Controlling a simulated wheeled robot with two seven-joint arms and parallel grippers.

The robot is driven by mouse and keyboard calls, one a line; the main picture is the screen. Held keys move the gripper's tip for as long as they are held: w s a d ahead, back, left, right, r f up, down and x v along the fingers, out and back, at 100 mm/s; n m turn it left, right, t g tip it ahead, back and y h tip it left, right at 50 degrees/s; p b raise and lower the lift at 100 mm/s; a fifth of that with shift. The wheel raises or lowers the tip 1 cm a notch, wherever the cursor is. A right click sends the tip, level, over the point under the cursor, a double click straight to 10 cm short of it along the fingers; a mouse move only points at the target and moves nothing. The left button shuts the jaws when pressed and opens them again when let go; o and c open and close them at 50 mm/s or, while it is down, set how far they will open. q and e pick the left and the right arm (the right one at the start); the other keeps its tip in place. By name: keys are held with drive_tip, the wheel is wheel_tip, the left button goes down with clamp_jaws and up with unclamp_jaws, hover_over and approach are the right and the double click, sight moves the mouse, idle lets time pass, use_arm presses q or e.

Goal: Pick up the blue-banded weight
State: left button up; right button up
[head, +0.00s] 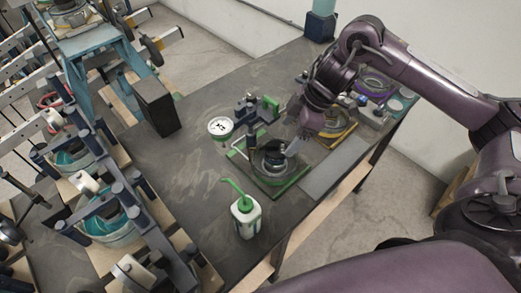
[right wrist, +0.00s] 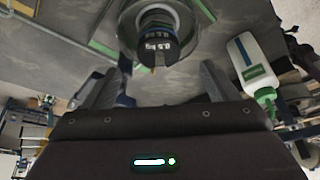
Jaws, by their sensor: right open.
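A dark weight with pale printed lettering and a bluish band (head: 275,150) stands in a round clear dish on a green-edged plate (head: 285,190). In the right wrist view the weight (right wrist: 157,35) is ahead of my fingers, centred between them, and its lower part is partly hidden. My right gripper (right wrist: 160,90) is open, with one finger on each side and nothing between them. I cannot tell any contact. My left gripper is not in view.
A white bottle with a green spout (head: 246,215) stands near the front table edge. A white-topped round tub (head: 220,127) and a black box (head: 157,107) are to the left. Yellow (head: 342,135) and purple stations lie behind my right arm. The table between box and bottle is clear.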

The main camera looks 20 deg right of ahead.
sight(280, 148)
drive_tip(key=x, duration=0.4)
drive_tip(key=shift+s+d+f, duration=0.1)
drive_tip(key=shift+d+f, duration=0.15)
drive_tip(key=shift+d, duration=0.05)
drive_tip(key=shift+w+a+f+p, duration=0.2)
drive_tip(key=shift+a+f, duration=0.15)
drive_tip(key=shift+f, duration=0.15)
drive_tip(key=shift+w+a+f+p, duration=0.1)
drive_tip(key=shift+w+a+f, duration=0.15)
drive_tip(key=shift+f, duration=0.25)
drive_tip(key=shift+s, duration=0.1)
drive_tip(key=shift+d, duration=0.1)
drive_tip(key=c, duration=1.3)
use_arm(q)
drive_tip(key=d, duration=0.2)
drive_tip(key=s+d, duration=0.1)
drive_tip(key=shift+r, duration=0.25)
use_arm(e)
drive_tip(key=shift+c, duration=0.7)
drive_tip(key=shift+r, duration=0.15)
